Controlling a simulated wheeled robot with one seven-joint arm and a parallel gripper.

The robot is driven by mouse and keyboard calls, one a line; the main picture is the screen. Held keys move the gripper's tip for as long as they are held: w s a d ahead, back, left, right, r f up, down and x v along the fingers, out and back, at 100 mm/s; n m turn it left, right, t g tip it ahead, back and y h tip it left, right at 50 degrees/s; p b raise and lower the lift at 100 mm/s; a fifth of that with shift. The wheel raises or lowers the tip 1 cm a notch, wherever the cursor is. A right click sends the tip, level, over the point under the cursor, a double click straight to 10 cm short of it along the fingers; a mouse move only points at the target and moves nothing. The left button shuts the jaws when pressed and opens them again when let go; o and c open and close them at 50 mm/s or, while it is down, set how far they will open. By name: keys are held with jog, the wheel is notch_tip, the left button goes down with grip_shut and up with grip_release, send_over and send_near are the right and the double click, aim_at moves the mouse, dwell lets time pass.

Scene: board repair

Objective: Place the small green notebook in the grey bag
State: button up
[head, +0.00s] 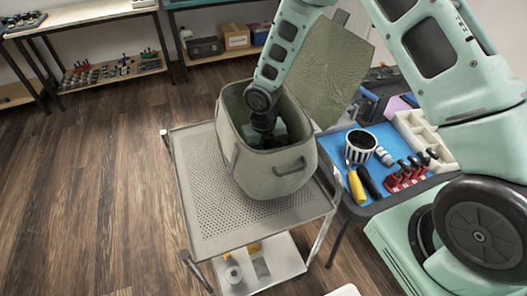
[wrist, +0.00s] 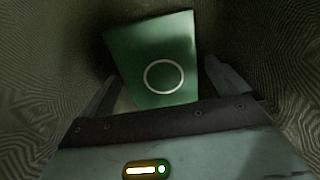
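The grey bag (head: 268,178) stands upright and open-topped on a perforated cart. My arm reaches down through its opening, and my gripper (wrist: 158,82) is inside, mostly hidden by the bag wall in the head view. In the wrist view the small green notebook (wrist: 150,50), with a white ring on its cover, is inside the bag, just beyond and between my fingers. The fingers are spread wide, with a gap visible at the right finger. The bag's fabric walls (wrist: 40,60) surround both. I cannot tell whether the left finger touches the notebook.
The cart's perforated top (head: 213,212) is bare around the bag. A blue mat (head: 338,142) at right holds a striped cup (head: 360,147), a yellow-handled tool (head: 356,186) and red-based tools. Shelves line the back wall.

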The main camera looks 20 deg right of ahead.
notch_tip(320, 180, up, 12)
jog(key=shift+r+p, duration=0.15)
jog(key=shift+p, duration=0.3)
jog(key=shift+r, duration=0.15)
dwell(0.5)
